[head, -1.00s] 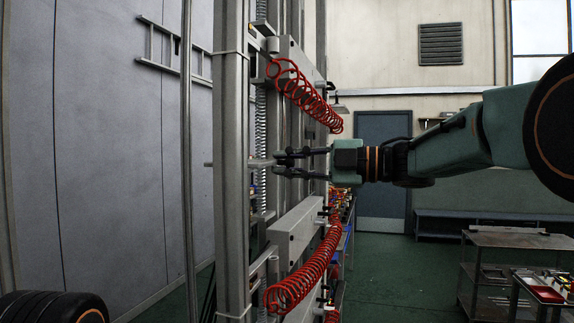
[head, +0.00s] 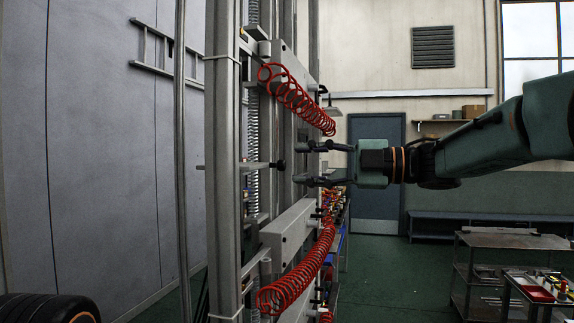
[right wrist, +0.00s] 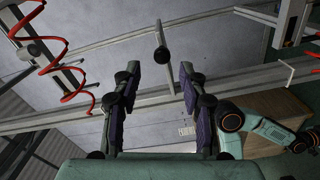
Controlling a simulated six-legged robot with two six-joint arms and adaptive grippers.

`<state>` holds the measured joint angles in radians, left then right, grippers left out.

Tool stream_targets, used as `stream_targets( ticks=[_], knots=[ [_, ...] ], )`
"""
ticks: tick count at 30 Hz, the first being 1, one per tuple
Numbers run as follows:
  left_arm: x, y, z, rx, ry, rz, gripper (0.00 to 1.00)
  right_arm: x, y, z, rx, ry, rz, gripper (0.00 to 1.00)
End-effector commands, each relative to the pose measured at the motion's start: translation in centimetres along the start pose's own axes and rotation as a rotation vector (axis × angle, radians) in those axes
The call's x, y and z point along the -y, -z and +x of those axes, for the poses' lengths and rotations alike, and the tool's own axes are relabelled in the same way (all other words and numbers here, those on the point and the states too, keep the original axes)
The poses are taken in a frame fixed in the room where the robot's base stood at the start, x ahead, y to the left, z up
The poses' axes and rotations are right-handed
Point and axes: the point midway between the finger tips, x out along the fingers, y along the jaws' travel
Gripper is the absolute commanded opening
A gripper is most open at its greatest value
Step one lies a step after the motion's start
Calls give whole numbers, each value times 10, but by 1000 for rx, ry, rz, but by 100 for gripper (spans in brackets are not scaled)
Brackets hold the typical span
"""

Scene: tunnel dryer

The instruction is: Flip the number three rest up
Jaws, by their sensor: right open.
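A thin metal rest (head: 245,165) sticks out level from the tall grey metal frame, with a black knob (head: 281,165) at its right end. No number is readable on it. In the right wrist view the knob (right wrist: 161,53) shows on the end of its rod, beyond and between the fingertips. My right gripper (head: 302,164) is open, fingers apart above and below the knob's height, just to the right of it and empty. Its two padded fingers (right wrist: 160,85) also show in the right wrist view.
Red coiled hoses hang above (head: 297,97) and below (head: 297,275) the rest, close to my right gripper. A grey upright post (head: 223,200) stands left of the knob. A metal cart (head: 510,241) stands at right on the green floor.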

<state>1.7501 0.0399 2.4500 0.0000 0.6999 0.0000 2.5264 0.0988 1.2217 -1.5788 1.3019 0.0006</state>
Motion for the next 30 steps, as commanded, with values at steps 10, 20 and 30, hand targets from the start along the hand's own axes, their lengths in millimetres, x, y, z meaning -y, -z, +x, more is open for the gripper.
stream_targets(
  ticks=[10, 20, 30],
  knots=[
    [0, 0, 0, 0, 0, 0, 0, 0, 0, -59, 0, -1, 0, 42],
    [0, 0, 0, 0, 0, 0, 0, 1, 0, -68, 0, 1, 0, 42],
    [0, 0, 0, 0, 0, 0, 0, -9, -22, -67, 90, -127, 95, 42]
  ],
)
